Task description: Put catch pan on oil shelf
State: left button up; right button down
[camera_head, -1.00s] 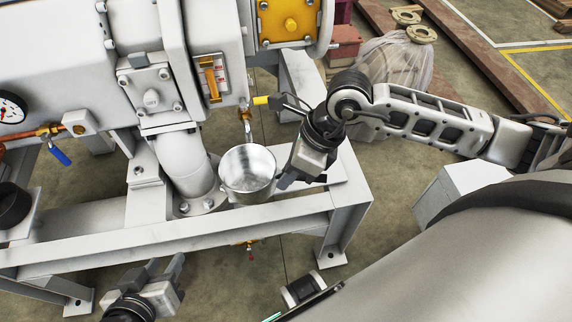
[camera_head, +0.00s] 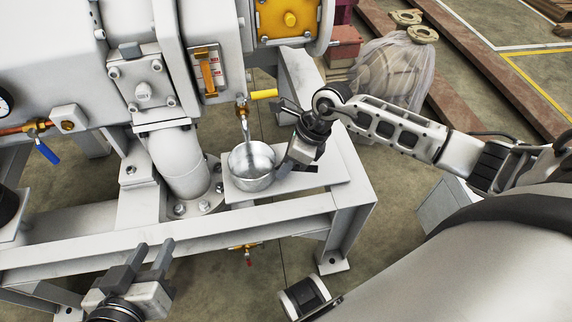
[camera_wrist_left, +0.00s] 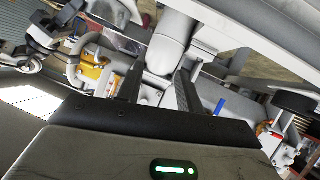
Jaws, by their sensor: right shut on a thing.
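The catch pan (camera_head: 251,168) is a round, open, silver metal pot, upright below the valve with the yellow handle. My right gripper (camera_head: 286,168) is shut on the pan's right side. The oil shelf appears to be the flat pale plate (camera_head: 325,168) on the frame's right end. The pan is over the plate's left part; I cannot tell whether it rests on it or hovers just above. My left gripper (camera_head: 151,256) is open and empty in front of the frame's front beam. Its two fingers also show apart in the left wrist view (camera_wrist_left: 158,88).
A yellow-handled valve (camera_head: 243,104) with a spout hangs above the pan. A thick white pipe (camera_head: 180,165) stands left of it. The front beam (camera_head: 230,225) runs before the plate. A wrapped bundle (camera_head: 392,72) lies on the floor behind my right arm.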

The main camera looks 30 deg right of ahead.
jog(key=c, duration=1.4)
grip_release()
